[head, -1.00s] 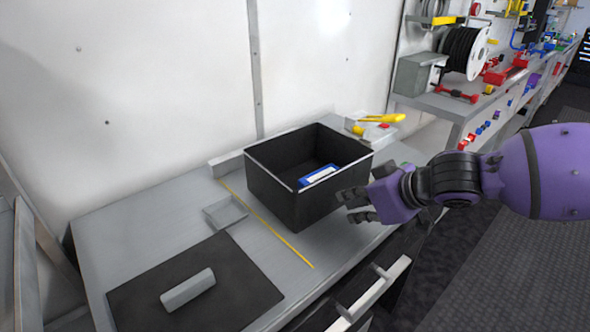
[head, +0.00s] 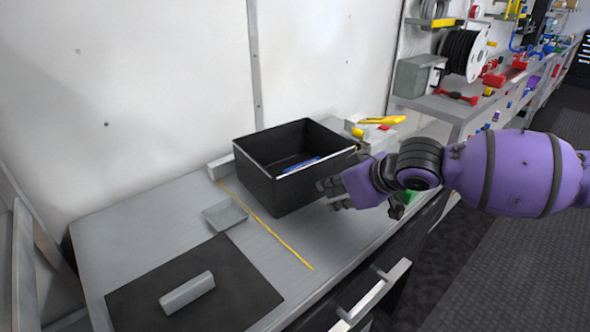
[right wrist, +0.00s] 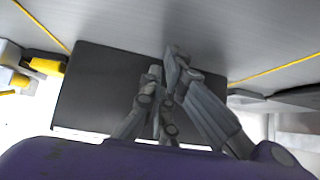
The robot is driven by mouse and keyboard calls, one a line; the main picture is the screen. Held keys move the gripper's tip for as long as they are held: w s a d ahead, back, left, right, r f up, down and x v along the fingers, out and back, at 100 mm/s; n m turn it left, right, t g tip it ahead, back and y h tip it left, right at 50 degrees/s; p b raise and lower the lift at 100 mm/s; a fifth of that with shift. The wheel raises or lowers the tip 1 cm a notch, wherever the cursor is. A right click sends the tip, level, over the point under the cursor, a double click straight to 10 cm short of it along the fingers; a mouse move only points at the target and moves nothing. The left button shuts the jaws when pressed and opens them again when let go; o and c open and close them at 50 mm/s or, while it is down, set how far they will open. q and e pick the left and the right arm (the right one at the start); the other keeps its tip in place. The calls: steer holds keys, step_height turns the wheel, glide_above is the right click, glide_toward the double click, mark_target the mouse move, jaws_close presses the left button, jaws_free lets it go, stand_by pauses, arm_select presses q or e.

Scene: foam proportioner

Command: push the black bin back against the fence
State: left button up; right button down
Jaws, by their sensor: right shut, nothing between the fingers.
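The black bin (head: 290,190) stands upright on the grey bench, with a blue-and-white item (head: 302,164) inside it. The fence, a low grey rail (head: 220,166), shows left of the bin at the bench's back; the rest is hidden behind the bin. The bin's back is close to the fence; I cannot tell if they touch. My right gripper (head: 327,194) is shut and empty, its fingertips at the bin's near right side. In the right wrist view the gripper (right wrist: 170,75) is in front of the dark bin (right wrist: 95,85). My left gripper is out of view.
A yellow line (head: 265,225) runs along the bench left of the bin. A small grey tray (head: 225,214), a black mat (head: 225,292) and a grey block (head: 187,293) lie further left. A yellow-handled tool (head: 382,120) lies behind the bin's right side.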

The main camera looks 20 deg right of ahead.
steer(key=shift+w+a+r, duration=0.1)
steer(key=shift+w+a, duration=0.3)
steer(key=shift+w, duration=0.45)
steer(key=shift+w+a, duration=0.35)
steer(key=shift+w, duration=0.45)
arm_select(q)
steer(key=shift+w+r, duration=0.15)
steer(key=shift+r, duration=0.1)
